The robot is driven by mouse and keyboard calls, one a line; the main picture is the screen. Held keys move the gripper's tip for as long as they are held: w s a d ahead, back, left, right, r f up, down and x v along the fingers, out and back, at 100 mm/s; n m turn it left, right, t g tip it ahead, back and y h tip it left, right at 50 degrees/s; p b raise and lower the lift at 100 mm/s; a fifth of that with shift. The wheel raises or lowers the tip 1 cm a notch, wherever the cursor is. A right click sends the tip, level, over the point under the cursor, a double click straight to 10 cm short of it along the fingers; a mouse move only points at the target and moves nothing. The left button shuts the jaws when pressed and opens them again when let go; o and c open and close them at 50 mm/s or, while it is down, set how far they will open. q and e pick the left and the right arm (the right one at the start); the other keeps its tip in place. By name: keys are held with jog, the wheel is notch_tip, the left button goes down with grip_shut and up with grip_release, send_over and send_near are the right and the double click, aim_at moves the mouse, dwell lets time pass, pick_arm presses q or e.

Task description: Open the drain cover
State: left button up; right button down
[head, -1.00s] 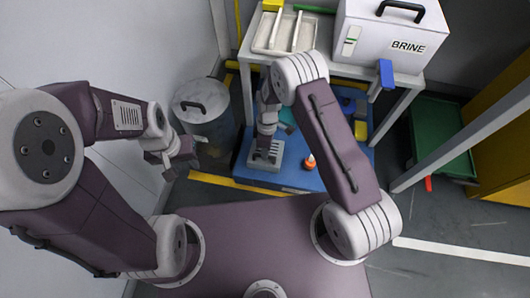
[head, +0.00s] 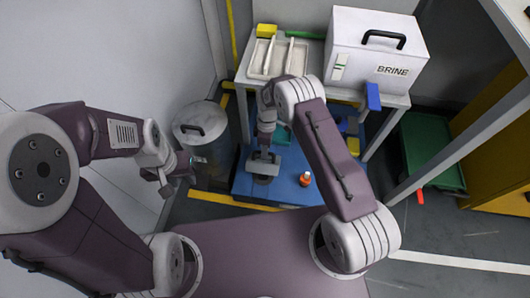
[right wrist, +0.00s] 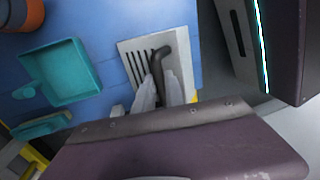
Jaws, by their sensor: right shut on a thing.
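The drain cover (right wrist: 133,62) is a pale grey slotted plate on a blue surface, partly hidden by my right gripper in the right wrist view. A dark bent handle (right wrist: 161,57) rises over it. My right gripper (right wrist: 161,88) is shut on this handle, its two pale fingers on either side of it. In the head view my right gripper (head: 264,150) is low over the cover, small and partly hidden by its arm. I cannot tell whether the cover is lifted. My left gripper (head: 177,181) hangs at the left, apart from the cover, its fingers looking spread and empty.
A lidded grey bin (head: 201,128) stands left of the blue platform (head: 285,190). A white bench (head: 398,101) with a BRINE box (head: 372,62) stands behind. A green crate (head: 433,150) is at right.

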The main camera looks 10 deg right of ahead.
jog(key=shift+f, duration=0.15)
jog(key=c, duration=1.4)
grip_release()
jog(key=shift+f, duration=0.1)
jog(key=shift+r, duration=0.2)
notch_tip(320, 180, up, 9)
jog(key=w+p, duration=0.1)
jog(key=p, duration=0.3)
jog(key=shift+w+d+p, duration=0.25)
jog(key=shift+w+p, duration=0.05)
jog(key=shift+w, duration=0.05)
jog(key=shift+f, duration=0.15)
